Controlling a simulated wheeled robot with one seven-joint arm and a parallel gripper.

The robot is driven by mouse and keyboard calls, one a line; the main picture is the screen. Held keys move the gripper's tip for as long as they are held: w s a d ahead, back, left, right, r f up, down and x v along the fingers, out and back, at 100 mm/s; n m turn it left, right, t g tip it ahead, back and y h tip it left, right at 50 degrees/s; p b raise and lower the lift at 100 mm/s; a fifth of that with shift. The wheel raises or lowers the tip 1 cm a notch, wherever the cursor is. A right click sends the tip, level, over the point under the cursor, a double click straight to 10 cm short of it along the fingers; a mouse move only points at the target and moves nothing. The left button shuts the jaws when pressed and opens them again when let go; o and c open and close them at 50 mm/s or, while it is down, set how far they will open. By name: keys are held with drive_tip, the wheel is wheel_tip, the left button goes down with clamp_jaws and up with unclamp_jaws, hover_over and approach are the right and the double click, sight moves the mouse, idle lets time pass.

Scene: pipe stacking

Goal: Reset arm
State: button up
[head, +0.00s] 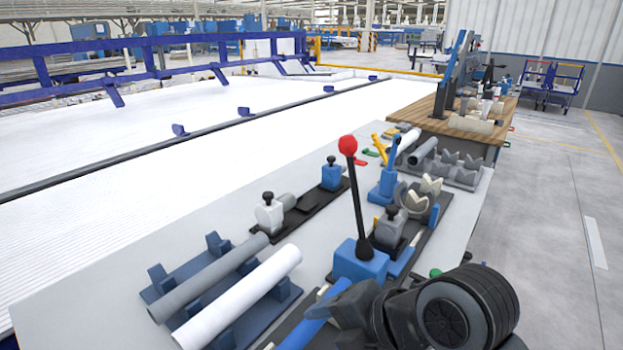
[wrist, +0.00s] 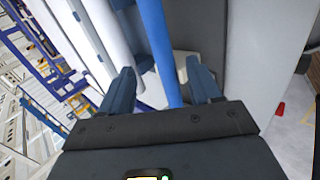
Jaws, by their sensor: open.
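My gripper (wrist: 163,78) is open in the wrist view, with its two dark blue-grey fingers spread apart. A blue bar (wrist: 160,45) runs through the gap between them and touches neither finger; its depth from them is unclear. In the head view, my dark arm end fills the lower right and the fingers are not clearly seen. A white pipe (head: 240,300) and a grey pipe (head: 208,277) lie side by side on a blue V-shaped rack (head: 163,282), left of my arm.
A red-knobbed lever on a blue base (head: 361,262) stands upright close beside my arm. Clamps (head: 270,213) and grey V-blocks (head: 465,170) stand farther along the table (head: 95,265). A wooden bench (head: 470,130) is behind. Floor at right (head: 560,230) is clear.

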drive_tip(key=s+f+m+t, duration=0.1)
drive_tip(key=s+f+m, duration=0.1)
drive_tip(key=m, duration=0.1)
drive_tip(key=s+f+m+t, duration=0.1)
drive_tip(key=s+f+m, duration=0.1)
drive_tip(key=m, duration=0.2)
drive_tip(key=s+d+f+m+t, duration=0.1)
drive_tip(key=s+m, duration=0.1)
drive_tip(key=m, duration=0.1)
drive_tip(key=shift+s+f+t, duration=0.15)
drive_tip(key=shift+f+t, duration=0.15)
drive_tip(key=shift+f, duration=0.1)
drive_tip(key=s+d+f+m+t+h, duration=0.1)
drive_tip(key=s+d+m+t+h, duration=0.15)
drive_tip(key=s+d+m, duration=0.55)
drive_tip(key=s+d+m+t+h, duration=0.2)
drive_tip(key=s+d+m+h, duration=0.3)
drive_tip(key=s, duration=0.6)
drive_tip(key=s+d+r+m+t+y, duration=0.1)
drive_tip(key=s+d+r+m, duration=0.3)
drive_tip(key=s+r, duration=0.2)
drive_tip(key=shift+s+r+m, duration=0.25)
drive_tip(key=shift+s+m, duration=0.05)
drive_tip(key=shift+s, duration=0.75)
